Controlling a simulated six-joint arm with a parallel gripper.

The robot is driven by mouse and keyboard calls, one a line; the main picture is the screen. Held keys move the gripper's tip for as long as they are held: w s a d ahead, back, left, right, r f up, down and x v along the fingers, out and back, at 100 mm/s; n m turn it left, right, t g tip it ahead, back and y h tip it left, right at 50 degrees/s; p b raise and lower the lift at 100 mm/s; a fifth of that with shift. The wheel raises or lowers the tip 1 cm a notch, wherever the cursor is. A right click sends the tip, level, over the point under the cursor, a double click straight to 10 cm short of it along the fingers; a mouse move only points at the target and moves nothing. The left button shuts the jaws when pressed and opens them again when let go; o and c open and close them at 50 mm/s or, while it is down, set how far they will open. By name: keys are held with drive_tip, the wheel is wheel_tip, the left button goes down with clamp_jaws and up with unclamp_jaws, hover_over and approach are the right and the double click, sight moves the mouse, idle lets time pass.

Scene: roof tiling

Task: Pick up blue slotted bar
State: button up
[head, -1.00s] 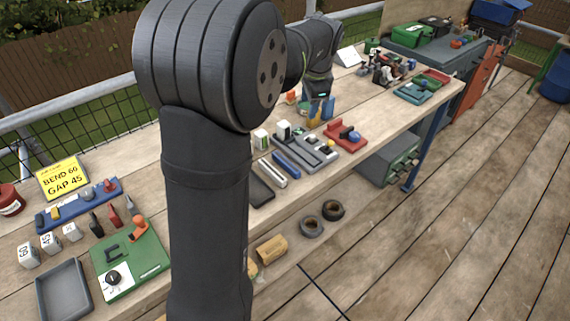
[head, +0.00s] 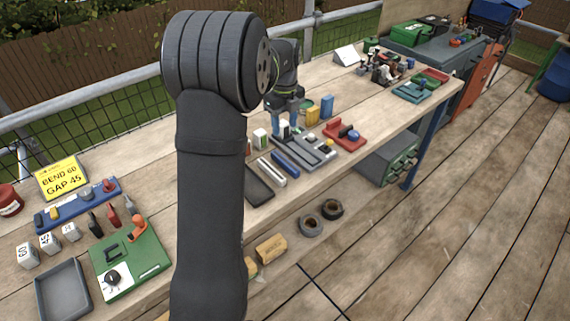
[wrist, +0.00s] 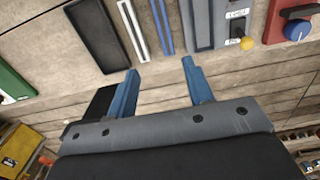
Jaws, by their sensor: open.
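The blue slotted bar (head: 285,164) lies flat on the wooden bench, between a pale slotted bar (head: 271,172) and a grey fixture (head: 318,153). In the wrist view the blue bar (wrist: 162,24) is at the top, beyond the fingertips and roughly in line with the gap between them. My gripper (head: 287,127) has two blue fingers, spread apart and empty. In the wrist view my gripper (wrist: 160,69) shows bare wood between its fingers. It is apart from the bar. In the head view it is over the bench behind the bar.
A dark tray (head: 259,186) lies left of the bars. A red fixture with a blue knob (head: 345,137) stands to the right. The bench's front edge is close to the bars.

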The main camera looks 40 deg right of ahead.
hover_over(286, 161)
drive_tip(key=f, duration=0.6)
drive_tip(key=a+f, duration=0.1)
drive_tip(key=f, duration=0.3)
drive_tip(key=shift+s, duration=0.2)
drive_tip(key=shift+w+d+f, duration=0.1)
drive_tip(key=shift+d+f, duration=0.15)
drive_tip(key=shift+f, duration=1.1)
drive_tip(key=shift+w+d+f, duration=0.1)
drive_tip(key=shift+d+f, duration=0.1)
drive_tip(key=shift+f, duration=1.1)
clamp_jaws()
drive_tip(key=shift+r, duration=0.1)
